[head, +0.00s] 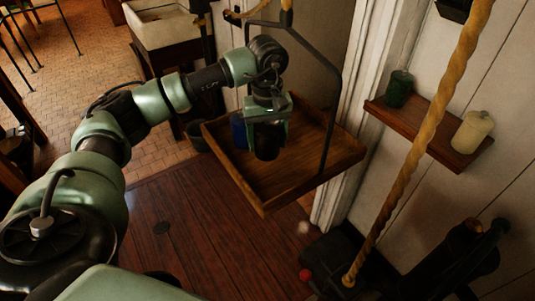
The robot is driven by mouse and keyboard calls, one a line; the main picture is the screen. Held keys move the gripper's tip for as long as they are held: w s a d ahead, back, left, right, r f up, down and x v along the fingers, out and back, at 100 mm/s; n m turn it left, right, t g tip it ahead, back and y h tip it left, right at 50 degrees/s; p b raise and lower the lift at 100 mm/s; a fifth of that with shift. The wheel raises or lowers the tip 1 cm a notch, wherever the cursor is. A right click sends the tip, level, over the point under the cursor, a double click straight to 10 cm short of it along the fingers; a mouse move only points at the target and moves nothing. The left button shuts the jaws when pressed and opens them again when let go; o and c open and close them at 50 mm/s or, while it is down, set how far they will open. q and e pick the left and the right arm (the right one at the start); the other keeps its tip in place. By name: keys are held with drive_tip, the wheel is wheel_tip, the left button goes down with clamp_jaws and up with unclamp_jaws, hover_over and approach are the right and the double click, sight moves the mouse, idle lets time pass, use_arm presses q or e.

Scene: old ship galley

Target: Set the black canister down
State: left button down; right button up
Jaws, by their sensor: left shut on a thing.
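The black canister (267,145) is in my left gripper (267,124), which is shut on it from above. The canister looks upright and is over the wooden tray (263,206), which hangs from a dark metal frame. I cannot tell whether the canister's base touches the tray floor. A blue canister (239,131) stands in the tray just left of the black one, partly hidden by the gripper. My right gripper is not clearly in view.
A wall shelf (428,134) at the right holds a green canister (399,88) and a cream canister (472,131). A thick rope (420,140) runs diagonally before it. The tray's front and right floor is bare.

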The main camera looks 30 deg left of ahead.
use_arm(q)
wheel_tip(320, 180, down, 3)
drive_tip(key=shift+w+d+r, duration=0.1)
drive_tip(key=shift+r, duration=0.05)
wheel_tip(320, 180, down, 3)
drive_tip(key=shift+f+p, duration=0.2)
drive_tip(key=shift+p, duration=0.5)
drive_tip(key=shift+f, duration=0.35)
use_arm(e)
drive_tip(key=shift+s+a+r, duration=0.2)
drive_tip(key=shift+a+r, duration=0.45)
drive_tip(key=shift+r, duration=0.2)
use_arm(q)
drive_tip(key=shift+f, duration=0.15)
drive_tip(key=shift+c, duration=1.6)
unclamp_jaws()
use_arm(e)
drive_tip(key=shift+d+f, duration=0.15)
drive_tip(key=shift+d, duration=0.25)
